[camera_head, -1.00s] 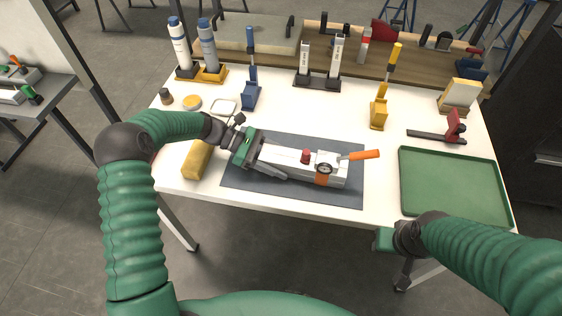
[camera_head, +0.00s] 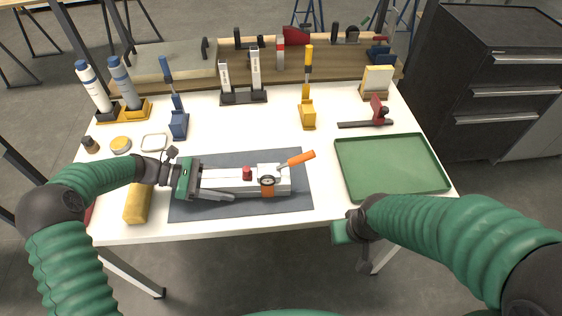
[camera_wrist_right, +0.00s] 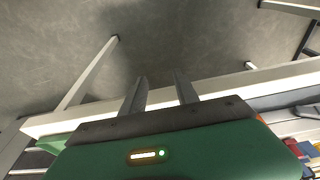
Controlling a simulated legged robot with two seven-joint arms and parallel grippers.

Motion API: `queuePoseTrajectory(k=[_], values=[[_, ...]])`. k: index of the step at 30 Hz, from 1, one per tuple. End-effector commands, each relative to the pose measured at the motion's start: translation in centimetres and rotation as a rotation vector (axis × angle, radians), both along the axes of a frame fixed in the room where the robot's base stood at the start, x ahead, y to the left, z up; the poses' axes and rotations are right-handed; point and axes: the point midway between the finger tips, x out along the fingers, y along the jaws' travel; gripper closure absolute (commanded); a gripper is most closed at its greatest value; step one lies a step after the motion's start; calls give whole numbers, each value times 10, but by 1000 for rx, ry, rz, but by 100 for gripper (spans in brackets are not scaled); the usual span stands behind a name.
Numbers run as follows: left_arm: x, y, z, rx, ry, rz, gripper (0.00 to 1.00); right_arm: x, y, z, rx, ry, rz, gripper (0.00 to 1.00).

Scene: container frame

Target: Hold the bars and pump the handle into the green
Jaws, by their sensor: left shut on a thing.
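The white pump device (camera_head: 215,178) lies on a dark grey mat (camera_head: 240,211). It has a red knob (camera_head: 247,173), a round dial (camera_head: 267,181) and an orange handle (camera_head: 298,159) that slants up to the right. The dial's needle is too small to read. My left gripper (camera_head: 190,180) is shut on the bars at the device's left end; its jaws partly hide them. My right gripper (camera_head: 341,232) is at the table's front edge, away from the handle. In the right wrist view its two fingers (camera_wrist_right: 160,78) are apart with nothing between them.
A yellow block (camera_head: 138,203) lies left of the mat. An empty green tray (camera_head: 392,167) is on the right. Blue (camera_head: 179,124) and yellow (camera_head: 307,116) tools and white-blue bottles (camera_head: 92,88) stand behind. Table is clear between mat and tray.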

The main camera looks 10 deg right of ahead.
Motion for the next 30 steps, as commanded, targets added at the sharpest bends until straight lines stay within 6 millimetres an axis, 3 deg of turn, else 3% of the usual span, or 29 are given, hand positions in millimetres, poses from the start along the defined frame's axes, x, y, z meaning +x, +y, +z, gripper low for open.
queuePoseTrajectory(k=[8, 13, 16, 20, 24, 28, 30], values=[[0, 0, 0, 0, 0, -1, 100, 0, 0, 0, 0, 0, 0, 64], [0, 0, 0, 0, 0, -1, 100, 9, 1, 5, -7, 1, 35, 83], [0, 0, 0, 0, 0, -1, 100, 33, 2, 19, -29, 13, 140, 96], [0, 0, 0, -1, 0, -1, 100, 82, 7, 53, -71, 44, 387, 100], [0, 0, 1, -1, 0, 0, 100, 132, 15, 100, -111, 80, 708, 100], [0, 0, 1, -1, 0, 0, 100, 165, 26, 146, -132, 105, 1015, 100], [0, 0, 1, -1, 0, 0, 100, 174, 43, 166, -126, 111, 1177, 100]])
